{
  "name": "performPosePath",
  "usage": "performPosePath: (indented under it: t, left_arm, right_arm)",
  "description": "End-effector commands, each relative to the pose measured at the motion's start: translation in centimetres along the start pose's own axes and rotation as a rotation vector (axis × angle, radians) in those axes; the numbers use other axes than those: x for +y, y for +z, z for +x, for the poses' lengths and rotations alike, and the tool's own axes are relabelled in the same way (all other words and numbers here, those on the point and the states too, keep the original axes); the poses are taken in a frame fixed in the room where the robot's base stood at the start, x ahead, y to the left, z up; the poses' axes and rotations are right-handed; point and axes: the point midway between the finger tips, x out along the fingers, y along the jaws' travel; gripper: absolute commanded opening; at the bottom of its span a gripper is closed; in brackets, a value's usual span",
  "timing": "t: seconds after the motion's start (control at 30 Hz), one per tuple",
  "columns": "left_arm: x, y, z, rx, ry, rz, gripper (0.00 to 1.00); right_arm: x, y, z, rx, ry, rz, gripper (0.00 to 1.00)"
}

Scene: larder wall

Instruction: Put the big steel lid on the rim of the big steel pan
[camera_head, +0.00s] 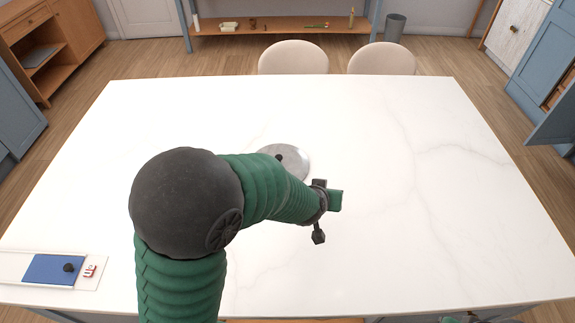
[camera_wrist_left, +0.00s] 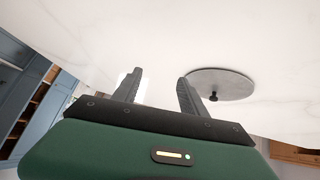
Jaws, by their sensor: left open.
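The big steel lid (camera_head: 296,159) is a round grey disc with a dark knob, lying on the white table; my left arm covers its near part in the head view. It also shows in the left wrist view (camera_wrist_left: 232,82), right of the fingers, with its black knob. My left gripper (camera_head: 320,211) is near the lid, to its right and closer to me. In the left wrist view its two fingers (camera_wrist_left: 160,82) are apart with nothing between them. I see no big steel pan in either view.
The white marble table (camera_head: 430,190) is mostly clear, with wide free room on the right. A white board with a blue panel (camera_head: 50,270) and dark knob lies at the front left. Two pale chairs (camera_head: 293,58) stand at the far edge. Blue cabinets (camera_head: 550,75) stand right.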

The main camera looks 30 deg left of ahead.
Motion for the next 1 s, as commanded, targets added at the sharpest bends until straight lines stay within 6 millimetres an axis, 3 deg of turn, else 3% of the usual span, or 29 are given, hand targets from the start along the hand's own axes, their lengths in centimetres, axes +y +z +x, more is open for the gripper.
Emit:
performPosePath:
  t: [0.03,0.13,0.3,0.4,0.57,0.8,1.0]
  left_arm:
    - [-0.7,-0.7,3.4,0.101,-0.066,-0.055,0.5]
    - [-3.6,-3.3,6.3,0.284,-0.26,-0.154,0.5]
    - [-7.9,-3.4,7.4,0.419,-0.549,-0.236,0.5]
    - [-9.1,-3.3,7.3,0.44,-0.621,-0.252,0.5]
    - [-11.3,-4.2,9.1,0.444,-0.637,-0.258,0.5]
    - [-14.9,-6.2,13.6,0.443,-0.633,-0.257,0.5]
    - [-16.4,-7.1,15.3,0.443,-0.631,-0.257,0.5]
  right_arm:
    - [0.0,0.7,2.5,-0.001,0.0,0.0,0.46]
    - [0.0,1.1,4.3,-0.001,0.0,0.0,0.46]
    - [0.0,1.4,5.8,-0.001,0.0,0.001,0.46]
    - [0.0,1.4,5.9,0.0,0.0,0.001,0.46]
    - [0.0,1.4,6.0,0.0,0.0,0.001,0.46]
    - [0.0,1.5,6.2,0.0,0.0,0.0,0.46]
    - [0.0,1.5,6.2,0.0,0.0,0.001,0.46]
